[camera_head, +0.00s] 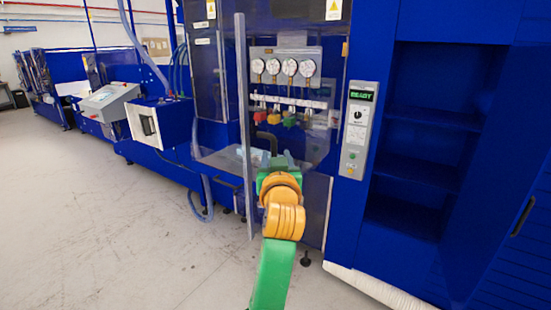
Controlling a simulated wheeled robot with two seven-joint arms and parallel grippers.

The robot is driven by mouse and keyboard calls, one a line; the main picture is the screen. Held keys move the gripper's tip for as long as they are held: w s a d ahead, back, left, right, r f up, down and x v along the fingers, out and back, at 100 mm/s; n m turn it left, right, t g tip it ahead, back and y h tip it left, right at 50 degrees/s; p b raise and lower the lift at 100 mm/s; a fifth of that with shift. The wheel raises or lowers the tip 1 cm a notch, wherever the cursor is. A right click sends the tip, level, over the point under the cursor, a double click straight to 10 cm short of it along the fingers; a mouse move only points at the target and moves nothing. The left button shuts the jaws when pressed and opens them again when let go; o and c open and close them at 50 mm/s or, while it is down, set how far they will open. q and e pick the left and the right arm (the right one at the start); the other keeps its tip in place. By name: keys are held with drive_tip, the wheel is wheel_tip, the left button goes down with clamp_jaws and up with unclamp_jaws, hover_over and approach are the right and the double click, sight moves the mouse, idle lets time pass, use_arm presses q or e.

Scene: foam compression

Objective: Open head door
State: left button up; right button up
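The head door (243,120) is a clear panel with an upright grey edge strip, in front of the blue machine's gauge bay. Its edge seems to stand out from the machine front, but how far it is open is hard to tell. A dark curved bar, like a handle (266,136), shows just right of the strip. My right gripper is out of view.
Behind the panel are several gauges (283,68) and coloured valve knobs (288,119). A grey control box (356,128) with a green display is at right, beside open blue shelves (425,140). The floor (130,240) at left is clear.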

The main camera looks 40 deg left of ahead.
use_arm(q)
drive_tip(key=shift+s+f, duration=0.1)
drive_tip(key=shift+s, duration=0.05)
drive_tip(key=b+v, duration=0.3)
drive_tip(key=v, duration=0.4)
